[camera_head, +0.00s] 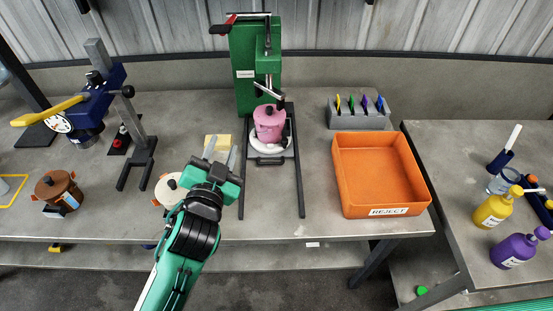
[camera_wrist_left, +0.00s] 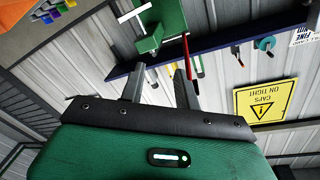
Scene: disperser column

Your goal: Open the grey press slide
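The green press (camera_head: 243,68) stands at the back of the bench. Its slide (camera_head: 283,156) sits at the back part of two dark rails that run toward the bench's front edge. A dark handle (camera_head: 270,162) is on the slide's front. A pink lidded pot (camera_head: 268,124) stands on a white round plate on the slide, under the press. My left gripper (camera_head: 221,149) is left of the rails, apart from the handle, with its fingers spread and nothing between them. The two fingers also show apart in the left wrist view (camera_wrist_left: 160,72). My right gripper is not in view.
A yellow block (camera_head: 218,142) and a cream pot (camera_head: 170,190) are beside my left gripper. The orange reject tray (camera_head: 380,172) is right of the rails, with a grey holder (camera_head: 358,119) behind it. The rails' front stretch is clear.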

